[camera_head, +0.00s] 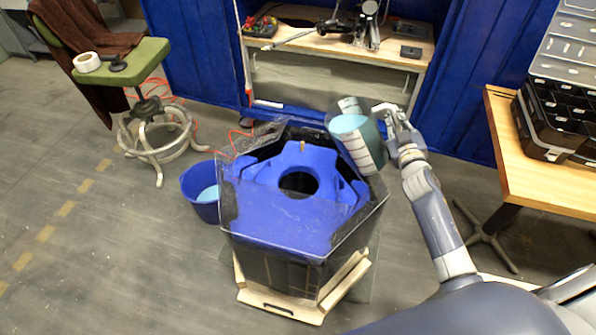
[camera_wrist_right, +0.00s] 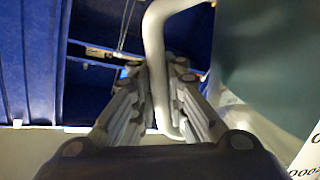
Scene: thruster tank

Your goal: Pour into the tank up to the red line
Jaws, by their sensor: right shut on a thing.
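The tank (camera_head: 290,243) is a dark hexagonal vessel with clear walls and a blue insert with a round hole. It stands on a wooden base in the middle of the head view. A clear measuring jug (camera_head: 366,153) with light blue liquid is tilted slightly over the tank's back right rim. My right gripper (camera_head: 392,112) is shut on the jug's handle. In the right wrist view the fingers (camera_wrist_right: 160,100) close around the white handle (camera_wrist_right: 155,50), with the jug's side (camera_wrist_right: 265,65) at right. I cannot make out the red line. My left gripper is not in view.
A blue bucket (camera_head: 200,190) with light blue liquid stands left of the tank. A green stool (camera_head: 122,62) is at upper left. A workbench (camera_head: 340,50) with tools is behind; a wooden table (camera_head: 545,185) with a black organizer case (camera_head: 555,120) is at right. Floor at left is clear.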

